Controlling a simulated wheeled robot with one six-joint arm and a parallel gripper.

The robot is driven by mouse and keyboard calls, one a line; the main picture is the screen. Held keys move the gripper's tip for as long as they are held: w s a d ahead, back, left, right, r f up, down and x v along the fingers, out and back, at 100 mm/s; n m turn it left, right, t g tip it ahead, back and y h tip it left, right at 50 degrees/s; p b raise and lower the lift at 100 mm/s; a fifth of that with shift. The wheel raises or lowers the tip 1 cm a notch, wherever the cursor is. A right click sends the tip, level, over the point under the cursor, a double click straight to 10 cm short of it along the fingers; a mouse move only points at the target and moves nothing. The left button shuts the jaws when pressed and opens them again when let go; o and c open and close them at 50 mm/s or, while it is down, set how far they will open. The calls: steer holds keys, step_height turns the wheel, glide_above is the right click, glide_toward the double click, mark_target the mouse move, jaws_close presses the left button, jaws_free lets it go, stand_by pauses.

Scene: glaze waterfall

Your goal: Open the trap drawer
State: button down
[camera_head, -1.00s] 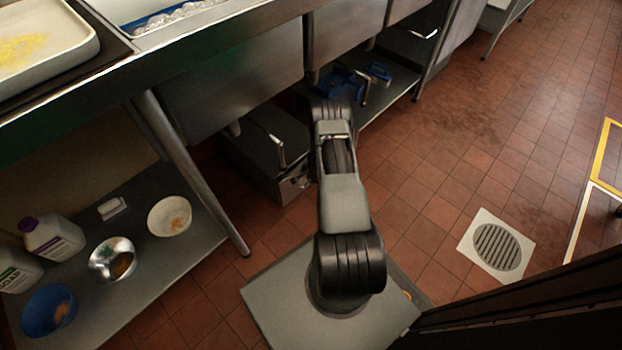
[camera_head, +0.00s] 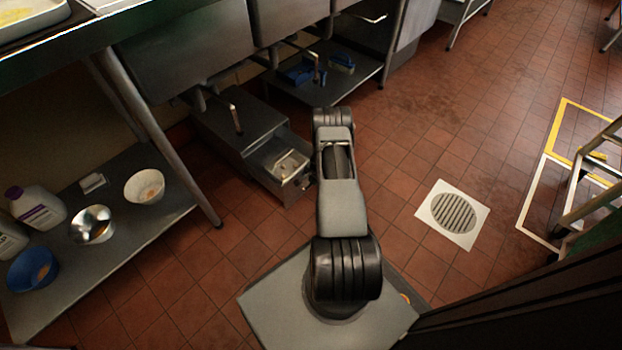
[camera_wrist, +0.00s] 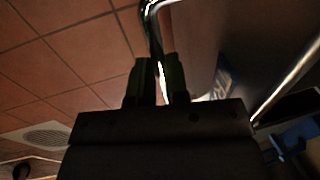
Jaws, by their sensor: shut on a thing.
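The trap drawer (camera_head: 278,164) is a grey metal drawer low under the sinks. It is pulled part way out of its steel housing (camera_head: 226,122), and I see into its open top, where something pale lies. My gripper is hidden behind my arm in the head view, at the drawer's front end. In the wrist view my gripper (camera_wrist: 156,82) has its two dark fingers close together on a shiny metal handle (camera_wrist: 150,22) of the drawer.
A low shelf (camera_head: 120,238) with bowls and a white jug (camera_head: 36,208) stands at the left. Blue items (camera_head: 298,72) sit on another low shelf behind. A floor drain (camera_head: 454,212) and a metal-legged stand (camera_head: 592,180) are at the right. The tiled floor between is clear.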

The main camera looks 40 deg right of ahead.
steer(key=shift+s+d, duration=0.15)
steer(key=shift+s, duration=0.5)
steer(key=c, duration=1.1)
jaws_free()
steer(key=shift+r, duration=0.15)
steer(key=s+r+p, duration=0.1)
steer(key=r, duration=0.3)
steer(key=r+p, duration=0.2)
steer(key=r, duration=0.3)
steer(key=s+r+p, duration=0.1)
steer(key=r+p, duration=0.1)
steer(key=r, duration=0.2)
steer(key=shift+s+d+r, duration=0.15)
steer(key=shift+s+d, duration=0.05)
steer(key=shift+s, duration=0.15)
